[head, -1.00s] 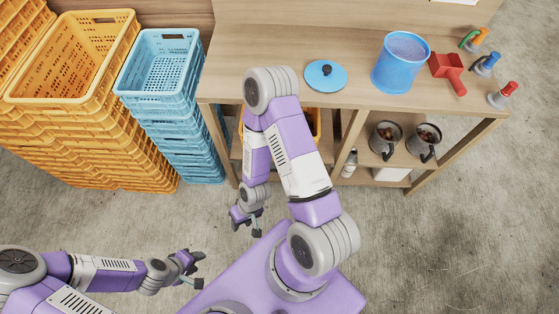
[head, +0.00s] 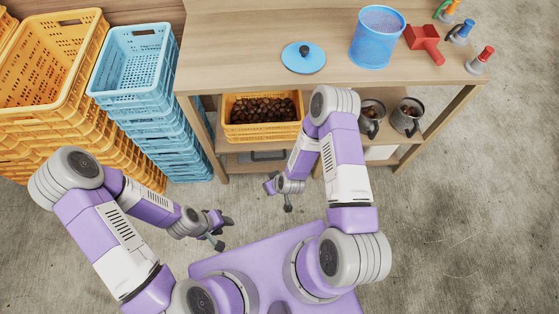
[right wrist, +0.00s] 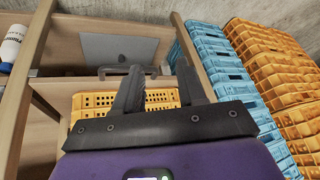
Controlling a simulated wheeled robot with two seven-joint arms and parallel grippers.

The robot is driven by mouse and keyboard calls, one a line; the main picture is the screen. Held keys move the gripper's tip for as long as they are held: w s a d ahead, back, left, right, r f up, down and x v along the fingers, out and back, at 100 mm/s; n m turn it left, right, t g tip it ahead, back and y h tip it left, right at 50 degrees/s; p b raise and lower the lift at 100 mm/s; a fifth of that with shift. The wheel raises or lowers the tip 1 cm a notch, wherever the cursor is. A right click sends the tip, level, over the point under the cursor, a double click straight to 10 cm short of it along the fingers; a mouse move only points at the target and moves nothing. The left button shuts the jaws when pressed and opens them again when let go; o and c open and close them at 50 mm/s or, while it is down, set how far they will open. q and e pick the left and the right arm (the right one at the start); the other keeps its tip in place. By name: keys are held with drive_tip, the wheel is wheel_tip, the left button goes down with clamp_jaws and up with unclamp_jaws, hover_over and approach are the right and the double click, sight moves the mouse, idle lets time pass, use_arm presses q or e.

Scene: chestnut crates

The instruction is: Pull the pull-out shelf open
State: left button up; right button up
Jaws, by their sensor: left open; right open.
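The pull-out shelf (right wrist: 68,87) is a wooden board under the workbench top, with a dark bar handle (right wrist: 122,70) on its front. The handle also shows in the head view (head: 264,156), below an orange crate of chestnuts (head: 262,132). My right gripper (head: 281,195) is open and empty in front of the bench, a little right of the handle in the head view. In the right wrist view its two fingers (right wrist: 160,78) are apart, with the handle beyond them, partly behind one finger. My left gripper (head: 220,230) is open and empty, lower left over the floor.
Stacks of yellow-orange crates (head: 60,60) and blue crates (head: 135,68) stand left of the bench. The bench top (head: 240,50) holds a blue lid (head: 303,57), a blue bucket (head: 377,42) and a red scoop (head: 424,42). Two metal jugs (head: 406,118) stand below. Floor before the bench is open.

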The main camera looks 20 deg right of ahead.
drive_tip(key=w+d+f+n+t+h+b, duration=0.2)
drive_tip(key=w+f+n+t, duration=0.2)
drive_tip(key=w+f, duration=0.35)
drive_tip(key=n+t+h+b, duration=0.3)
drive_tip(key=n+t+h, duration=0.25)
drive_tip(key=n, duration=0.35)
approach(274, 159)
drive_tip(key=w+d+f, duration=0.1)
drive_tip(key=w+f, duration=0.1)
drive_tip(key=w, duration=0.1)
drive_tip(key=shift+t+y, duration=0.35)
drive_tip(key=shift+y, duration=0.1)
drive_tip(key=b+x, duration=0.3)
drive_tip(key=x, duration=0.4)
drive_tip(key=shift+d+r, duration=0.1)
drive_tip(key=shift+d, duration=0.1)
clamp_jaws()
